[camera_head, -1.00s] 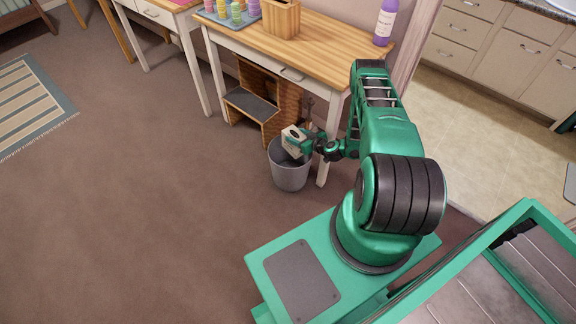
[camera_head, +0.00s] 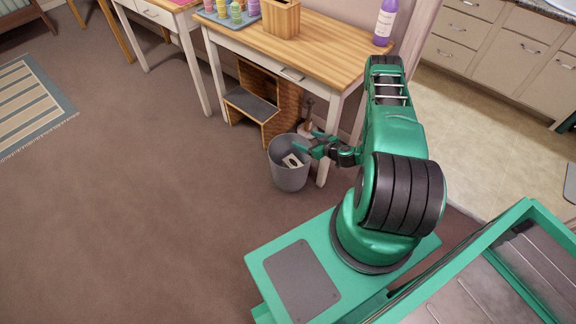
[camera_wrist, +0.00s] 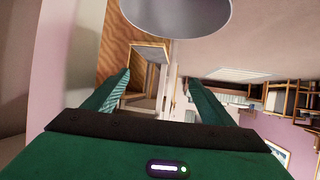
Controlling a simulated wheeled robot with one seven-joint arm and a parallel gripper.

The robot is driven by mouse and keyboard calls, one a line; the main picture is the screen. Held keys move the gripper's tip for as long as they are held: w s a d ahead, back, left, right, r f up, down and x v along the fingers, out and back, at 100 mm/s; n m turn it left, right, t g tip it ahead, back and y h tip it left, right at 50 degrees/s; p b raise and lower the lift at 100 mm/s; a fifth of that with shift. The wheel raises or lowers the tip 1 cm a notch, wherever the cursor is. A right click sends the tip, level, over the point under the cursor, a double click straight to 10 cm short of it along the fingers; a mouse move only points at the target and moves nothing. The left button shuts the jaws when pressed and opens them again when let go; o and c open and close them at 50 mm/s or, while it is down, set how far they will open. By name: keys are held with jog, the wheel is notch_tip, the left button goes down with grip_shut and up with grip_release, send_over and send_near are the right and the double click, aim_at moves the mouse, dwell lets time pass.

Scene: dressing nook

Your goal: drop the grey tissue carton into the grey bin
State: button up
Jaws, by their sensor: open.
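The grey bin (camera_head: 289,178) stands on the carpet in front of the wooden table's right front leg. The tissue carton (camera_head: 292,161) lies inside the bin, tilted, with its pale face and dark opening showing. My gripper (camera_head: 312,143) is open and empty just above the bin's right rim. In the wrist view the open fingers (camera_wrist: 160,90) have nothing between them. The rounded grey shape at the top of the wrist view looks like the bin (camera_wrist: 178,14). The carton does not show in the wrist view.
The wooden table (camera_head: 330,58) stands behind the bin, bearing a wooden box (camera_head: 281,19), a purple bottle (camera_head: 384,24) and a tray of small bottles. A step stool (camera_head: 253,106) is under the table. Open carpet (camera_head: 150,210) lies to the left.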

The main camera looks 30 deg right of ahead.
jog(key=v, duration=0.3)
jog(key=shift+s+r, duration=0.1)
jog(key=shift+r, duration=0.1)
dwell(0.3)
